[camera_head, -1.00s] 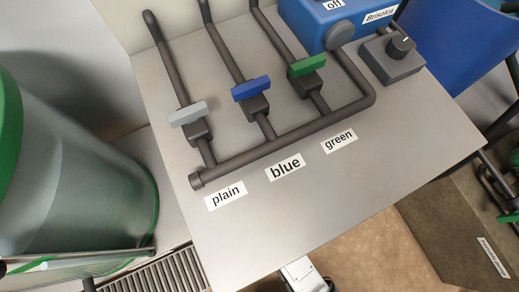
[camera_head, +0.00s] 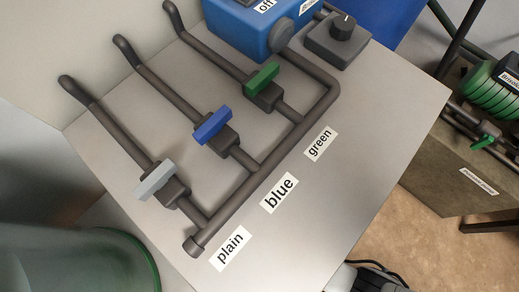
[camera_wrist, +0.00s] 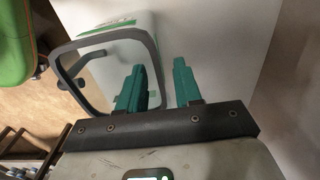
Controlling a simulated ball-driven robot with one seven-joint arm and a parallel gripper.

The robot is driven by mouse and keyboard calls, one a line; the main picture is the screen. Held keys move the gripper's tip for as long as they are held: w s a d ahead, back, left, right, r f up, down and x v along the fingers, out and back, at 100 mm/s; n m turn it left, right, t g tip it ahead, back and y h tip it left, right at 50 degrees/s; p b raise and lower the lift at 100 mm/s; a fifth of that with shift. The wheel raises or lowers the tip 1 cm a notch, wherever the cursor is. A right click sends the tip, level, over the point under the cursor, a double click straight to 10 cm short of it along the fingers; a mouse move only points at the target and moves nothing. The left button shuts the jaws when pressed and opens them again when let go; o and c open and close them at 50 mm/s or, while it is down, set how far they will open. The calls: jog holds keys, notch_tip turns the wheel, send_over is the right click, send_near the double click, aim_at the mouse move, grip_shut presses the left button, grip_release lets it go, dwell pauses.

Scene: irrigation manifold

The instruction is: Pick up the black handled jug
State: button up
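The black handled jug shows in the wrist view, with a pale body (camera_wrist: 118,62) and a thin green band. Its squarish black handle loop (camera_wrist: 92,41) faces the camera at upper left. My gripper (camera_wrist: 160,78) has two green fingers standing apart with a clear gap. The left finger overlaps the right part of the handle loop; I cannot tell whether it passes through the loop or stands in front of it. The right finger is to the right of the handle. The jug is not seen in the head view.
A grey bench (camera_head: 330,190) carries pipes with grey (camera_head: 155,181), blue (camera_head: 212,125) and green (camera_head: 262,78) valve handles. A blue box (camera_head: 245,25) and a knob unit (camera_head: 338,40) stand behind. A green-rimmed tank (camera_head: 75,262) is at lower left. Brown floor shows at right.

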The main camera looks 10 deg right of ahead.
notch_tip(320, 180, down, 4)
jog(key=shift+f+b, duration=0.1)
jog(key=shift+b, duration=0.4)
grip_shut()
